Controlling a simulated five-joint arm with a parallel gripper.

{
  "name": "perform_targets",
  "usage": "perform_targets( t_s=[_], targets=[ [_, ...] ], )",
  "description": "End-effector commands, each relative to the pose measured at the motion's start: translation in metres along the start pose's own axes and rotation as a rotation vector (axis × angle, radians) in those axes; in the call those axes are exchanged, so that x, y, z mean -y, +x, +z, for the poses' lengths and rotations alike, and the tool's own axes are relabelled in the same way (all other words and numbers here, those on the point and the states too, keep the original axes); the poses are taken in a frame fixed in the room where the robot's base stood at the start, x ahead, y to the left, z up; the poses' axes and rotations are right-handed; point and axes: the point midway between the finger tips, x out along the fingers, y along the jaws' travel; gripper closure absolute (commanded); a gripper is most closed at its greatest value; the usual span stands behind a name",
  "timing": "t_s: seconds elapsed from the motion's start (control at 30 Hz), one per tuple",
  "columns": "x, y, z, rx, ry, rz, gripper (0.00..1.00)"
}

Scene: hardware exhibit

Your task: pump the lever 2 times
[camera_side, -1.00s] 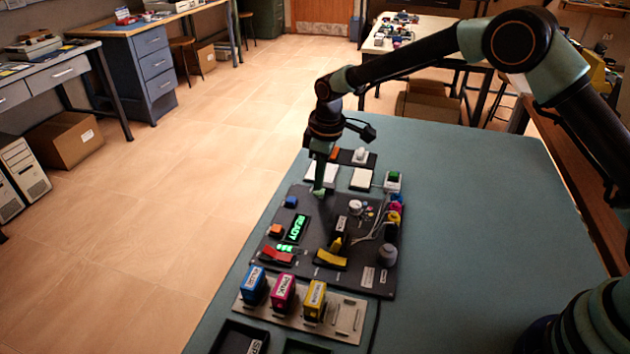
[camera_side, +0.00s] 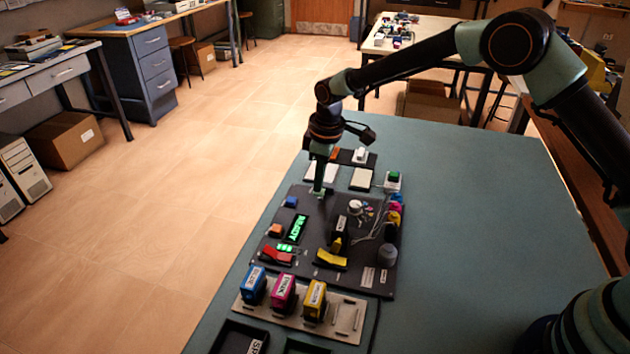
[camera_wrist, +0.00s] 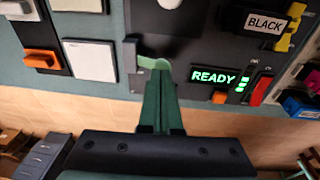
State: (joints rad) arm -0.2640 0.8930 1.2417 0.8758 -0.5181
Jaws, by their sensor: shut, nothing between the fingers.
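My gripper (camera_wrist: 158,75) is shut and empty, pointing down at the far left part of the dark control panel (camera_side: 300,210). In the side view the gripper (camera_side: 319,190) is low, at or just above the panel surface. In the wrist view a narrow dark grey piece (camera_wrist: 130,65) stands just left of the fingertips. It may be the lever or its mount; I cannot tell which. Contact between it and the fingers is unclear, as the fingers cover part of that spot.
A green READY display (camera_side: 297,228), red rocker (camera_side: 277,257), yellow rocker (camera_side: 330,260) and blue button (camera_side: 291,201) share the panel. White plates (camera_side: 362,179) lie beyond it. Blue, magenta and yellow blocks (camera_side: 314,301) stand in front. The tabletop to the right (camera_side: 480,210) is clear.

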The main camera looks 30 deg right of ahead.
Motion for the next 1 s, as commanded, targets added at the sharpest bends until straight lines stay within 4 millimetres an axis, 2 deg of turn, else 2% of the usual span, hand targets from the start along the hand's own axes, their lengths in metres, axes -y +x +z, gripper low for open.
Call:
perform_targets(
  t_s=[1.0],
  targets=[
    [0.002, 0.024, 0.003, 0.002, 0.001, -0.001, 1.0]
  ],
)
